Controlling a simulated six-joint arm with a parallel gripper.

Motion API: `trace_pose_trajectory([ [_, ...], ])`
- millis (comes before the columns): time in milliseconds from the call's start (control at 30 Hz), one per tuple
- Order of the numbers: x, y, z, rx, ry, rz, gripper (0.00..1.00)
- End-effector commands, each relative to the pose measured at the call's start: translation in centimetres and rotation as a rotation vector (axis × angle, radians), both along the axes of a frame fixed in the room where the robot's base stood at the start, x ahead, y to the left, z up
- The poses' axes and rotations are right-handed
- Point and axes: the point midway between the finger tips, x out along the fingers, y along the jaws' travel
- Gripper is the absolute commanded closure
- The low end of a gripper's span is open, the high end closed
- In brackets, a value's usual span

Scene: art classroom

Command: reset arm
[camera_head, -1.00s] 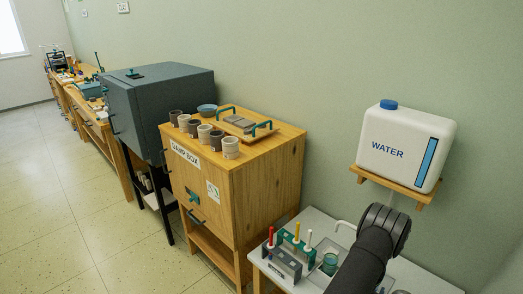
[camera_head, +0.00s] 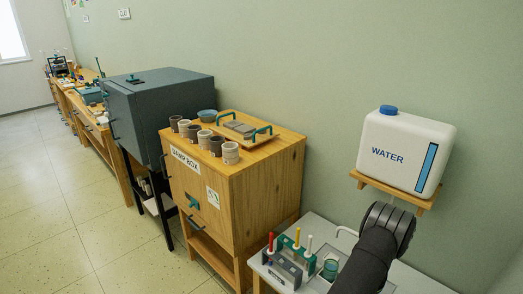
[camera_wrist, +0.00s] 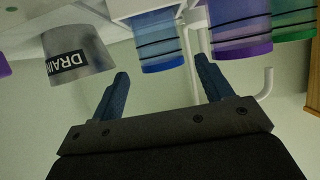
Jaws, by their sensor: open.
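My arm (camera_head: 372,256) rises from the bottom right of the head view in front of the white table. My gripper (camera_wrist: 158,82) shows in the wrist view with its two blue fingers spread apart and nothing between them. A blue banded cup (camera_wrist: 160,50) hangs in the picture just beyond the fingertips, apart from them. A grey cylinder labelled DRAIN (camera_wrist: 80,58) is left of the left finger. The gripper is hidden in the head view.
The white table (camera_head: 318,228) holds a rack with colored tools (camera_head: 288,258) and a green-tinted jar (camera_head: 331,266). A water tank (camera_head: 405,148) sits on a wooden wall shelf (camera_head: 392,189). The wooden damp box (camera_head: 262,186) carries several cups. A grey kiln-like cabinet (camera_head: 165,105) stands beyond.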

Motion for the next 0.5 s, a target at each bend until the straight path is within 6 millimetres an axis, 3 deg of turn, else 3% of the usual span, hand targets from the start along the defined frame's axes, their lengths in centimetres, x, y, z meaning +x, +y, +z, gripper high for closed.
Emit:
trace_pose_trajectory([
  [500, -6.9, 5.8, 3.7, 0.002, 0.002, 0.000, 0.28],
])
